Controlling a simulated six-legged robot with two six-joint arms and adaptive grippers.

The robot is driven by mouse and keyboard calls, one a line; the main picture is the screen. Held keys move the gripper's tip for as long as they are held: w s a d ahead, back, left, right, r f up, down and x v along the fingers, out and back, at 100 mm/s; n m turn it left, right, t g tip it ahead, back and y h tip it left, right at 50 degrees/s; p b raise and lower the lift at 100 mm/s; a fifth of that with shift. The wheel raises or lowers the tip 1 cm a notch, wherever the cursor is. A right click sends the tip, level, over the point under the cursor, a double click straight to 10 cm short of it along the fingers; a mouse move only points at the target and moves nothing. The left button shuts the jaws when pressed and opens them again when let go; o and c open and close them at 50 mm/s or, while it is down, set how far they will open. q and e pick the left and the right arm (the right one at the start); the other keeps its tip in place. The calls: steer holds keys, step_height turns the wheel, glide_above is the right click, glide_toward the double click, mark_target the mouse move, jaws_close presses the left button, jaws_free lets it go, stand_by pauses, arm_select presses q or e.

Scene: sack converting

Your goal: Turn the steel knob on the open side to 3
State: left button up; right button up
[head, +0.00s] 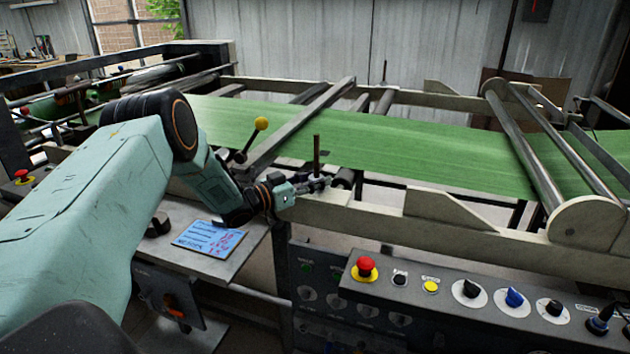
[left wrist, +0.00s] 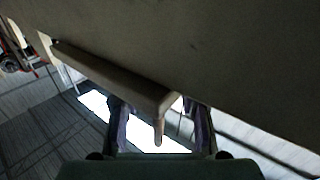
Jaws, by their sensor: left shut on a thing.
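My left gripper (head: 317,184) is at the machine's near side rail, beside the green web. A thin brown upright rod (head: 317,153) rises at its fingertips. In the left wrist view, the two fingers of my left gripper (left wrist: 160,130) stand either side of a small tan peg (left wrist: 158,131) at the end of a brownish bar (left wrist: 115,76). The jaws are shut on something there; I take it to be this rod. I cannot make out a steel knob or a 3 on a scale at the fingers. My right gripper is not in view.
A control panel at lower right carries a red mushroom button (head: 365,267), a yellow button (head: 431,286), black dials and a blue dial (head: 514,298). A blue note (head: 209,238) lies on the grey shelf (head: 232,265).

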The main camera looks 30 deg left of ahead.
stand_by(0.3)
arm_select(q)
steer(key=o, duration=1.2)
steer(key=shift+v, duration=6.05)
steer(key=shift+w, duration=0.1)
